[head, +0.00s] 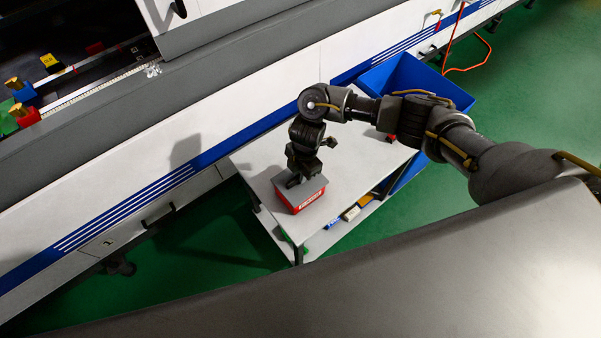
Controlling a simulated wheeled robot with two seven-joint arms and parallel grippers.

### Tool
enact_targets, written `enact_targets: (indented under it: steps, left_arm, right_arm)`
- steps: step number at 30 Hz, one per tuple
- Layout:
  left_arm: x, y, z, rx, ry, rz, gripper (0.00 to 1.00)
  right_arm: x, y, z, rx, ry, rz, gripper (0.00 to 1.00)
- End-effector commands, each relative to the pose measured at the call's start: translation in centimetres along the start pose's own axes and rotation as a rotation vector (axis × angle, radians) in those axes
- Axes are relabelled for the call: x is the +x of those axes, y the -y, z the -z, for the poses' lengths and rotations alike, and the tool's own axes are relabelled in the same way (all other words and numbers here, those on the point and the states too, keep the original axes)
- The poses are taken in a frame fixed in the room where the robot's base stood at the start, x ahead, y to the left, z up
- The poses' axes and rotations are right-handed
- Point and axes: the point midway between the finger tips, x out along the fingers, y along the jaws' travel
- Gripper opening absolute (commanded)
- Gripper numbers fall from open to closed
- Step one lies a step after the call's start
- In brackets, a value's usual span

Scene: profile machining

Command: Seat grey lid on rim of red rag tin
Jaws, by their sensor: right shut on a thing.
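The red rag tin (299,207) stands on the white top of a small cart, near its left front corner. The grey lid (312,191) lies over the tin's top and looks roughly level. From this angle I cannot tell whether it is fully down on the rim all the way round. My right gripper (294,182) points down at the lid from above and is shut on it. The fingertips are small and dark here, and the gripper hides part of the lid. My left gripper is not in view.
The cart top (262,162) is mostly clear around the tin. A blue bin (385,76) stands behind the cart at the right. Several small items lie on the cart's lower shelf (325,238). The long machine (240,95) runs along the cart's far side.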

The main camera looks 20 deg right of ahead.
Motion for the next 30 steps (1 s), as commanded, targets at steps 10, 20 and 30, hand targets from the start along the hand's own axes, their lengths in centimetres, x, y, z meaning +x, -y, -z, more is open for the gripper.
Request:
enact_targets:
  steps: [10,20,30]
  left_arm:
    - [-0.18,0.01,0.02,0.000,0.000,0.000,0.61]
    - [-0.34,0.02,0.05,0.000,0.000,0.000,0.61]
    - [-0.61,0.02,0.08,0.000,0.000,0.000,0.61]
  right_arm:
    - [-0.09,-0.02,0.02,0.000,0.000,0.000,0.00]
    - [-0.02,-0.03,0.01,0.000,0.000,0.000,0.00]
    - [-0.10,-0.02,0.02,0.001,0.000,0.000,0.00]
